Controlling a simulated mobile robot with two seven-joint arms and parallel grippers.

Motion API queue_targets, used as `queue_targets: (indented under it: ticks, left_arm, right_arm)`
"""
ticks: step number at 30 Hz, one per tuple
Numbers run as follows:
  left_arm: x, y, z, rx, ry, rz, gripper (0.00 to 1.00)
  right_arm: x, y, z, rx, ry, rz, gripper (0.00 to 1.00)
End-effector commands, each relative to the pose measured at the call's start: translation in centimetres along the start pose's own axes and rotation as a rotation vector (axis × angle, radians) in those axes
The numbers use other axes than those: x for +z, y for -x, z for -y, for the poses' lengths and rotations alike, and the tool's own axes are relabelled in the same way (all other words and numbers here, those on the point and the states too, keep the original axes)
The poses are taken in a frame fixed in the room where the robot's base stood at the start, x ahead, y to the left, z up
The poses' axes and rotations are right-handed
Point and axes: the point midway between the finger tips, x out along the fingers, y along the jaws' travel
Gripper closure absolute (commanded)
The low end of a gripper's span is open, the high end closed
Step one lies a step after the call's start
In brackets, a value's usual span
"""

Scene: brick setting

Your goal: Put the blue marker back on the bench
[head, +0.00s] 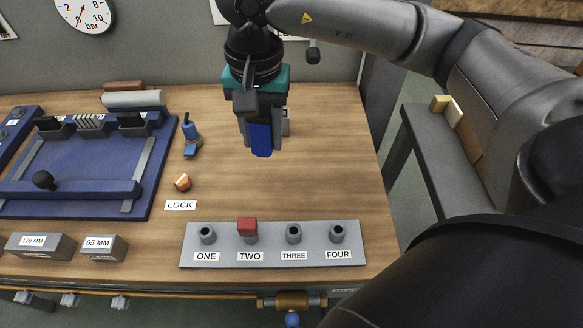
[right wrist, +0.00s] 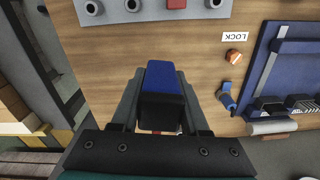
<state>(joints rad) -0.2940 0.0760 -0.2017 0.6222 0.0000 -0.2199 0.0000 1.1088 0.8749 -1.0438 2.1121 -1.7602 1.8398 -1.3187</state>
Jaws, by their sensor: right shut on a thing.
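My right gripper (head: 262,130) is shut on the blue marker (head: 260,139), a blue block whose lower end points down between the fingers. It hangs over the back middle of the wooden bench (head: 330,170), and seems to be above the surface. In the right wrist view the marker (right wrist: 165,76) sits between both fingers of the right gripper (right wrist: 160,95), with bare wood around it. My left gripper is not in view.
A grey peg plate (head: 272,257) labelled ONE to FOUR lies in front; a red block (head: 247,226) sits on TWO. To the left are an orange knob (head: 182,182) by a LOCK label, a blue-handled clamp (head: 191,135) and a blue fixture (head: 80,165). The bench's right side is clear.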

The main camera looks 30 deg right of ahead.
Motion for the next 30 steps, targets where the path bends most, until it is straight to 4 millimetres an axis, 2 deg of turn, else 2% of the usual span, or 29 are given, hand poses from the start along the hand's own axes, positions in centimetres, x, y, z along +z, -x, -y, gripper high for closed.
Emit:
queue_targets:
  ticks: [11,30]
  left_arm:
    - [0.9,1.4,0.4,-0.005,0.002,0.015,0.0]
    - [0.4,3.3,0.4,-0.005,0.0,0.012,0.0]
  right_arm:
    - [-2.1,1.2,-0.1,-0.012,-0.775,-0.002,0.91]
    - [-5.5,2.4,-1.4,-0.006,-2.037,0.002,0.91]
